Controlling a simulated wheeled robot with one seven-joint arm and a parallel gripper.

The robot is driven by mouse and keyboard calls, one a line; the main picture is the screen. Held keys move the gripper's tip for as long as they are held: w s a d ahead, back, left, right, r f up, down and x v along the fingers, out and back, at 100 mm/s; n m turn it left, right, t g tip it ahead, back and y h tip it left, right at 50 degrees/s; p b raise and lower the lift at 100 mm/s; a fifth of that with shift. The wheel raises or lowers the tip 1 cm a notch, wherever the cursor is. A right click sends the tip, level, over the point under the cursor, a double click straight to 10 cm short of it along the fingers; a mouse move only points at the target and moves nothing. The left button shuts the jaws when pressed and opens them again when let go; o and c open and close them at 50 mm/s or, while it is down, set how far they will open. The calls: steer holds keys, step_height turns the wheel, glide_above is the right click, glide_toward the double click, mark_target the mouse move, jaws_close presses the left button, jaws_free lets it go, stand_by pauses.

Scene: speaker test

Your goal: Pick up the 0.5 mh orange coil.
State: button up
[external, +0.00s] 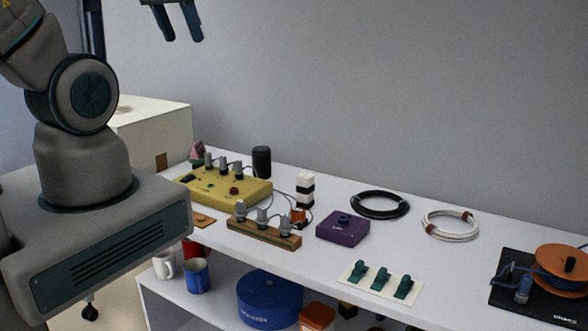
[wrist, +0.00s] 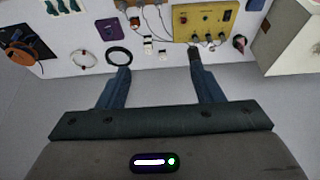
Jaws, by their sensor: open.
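A small orange block-like thing (external: 298,217) stands on the white shelf top, behind the right end of a wooden board, with wires beside it; it may be the orange coil, but no label is readable. It also shows small in the wrist view (wrist: 135,22). A larger orange reel (external: 562,262) wound with blue cable lies on a black mat at the right, and at the left edge of the wrist view (wrist: 20,42). My gripper (external: 181,38) is open and empty, high above the back left of the shelf. Its spread fingers show in the wrist view (wrist: 160,64).
The shelf top holds a yellow control box (external: 222,190), a wooden board (external: 262,230) with clamps, a purple box (external: 342,228), black cable (external: 379,205), white cable (external: 451,225) and green switches (external: 380,279). A black cylinder (external: 262,161) and a black-and-white stack (external: 305,189) stand upright.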

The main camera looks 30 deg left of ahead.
steer(key=w+d+f+m+g+b, duration=0.2)
steer(key=w+d+f+m+b, duration=0.2)
steer(key=w+f+m+b, duration=0.65)
steer(key=m+g+b, duration=0.2)
steer(key=m+b, duration=0.5)
steer(key=b, duration=0.8)
glide_above(298, 209)
step_height(298, 209, down, 21)
step_height(298, 209, down, 13)
steer(key=shift+s+f+b, duration=0.1)
steer(key=shift+f+b, duration=0.05)
steer(key=shift+b, duration=0.9)
steer(key=shift+c, duration=0.3)
steer(key=c, duration=1.1)
steer(key=shift+o, duration=0.2)
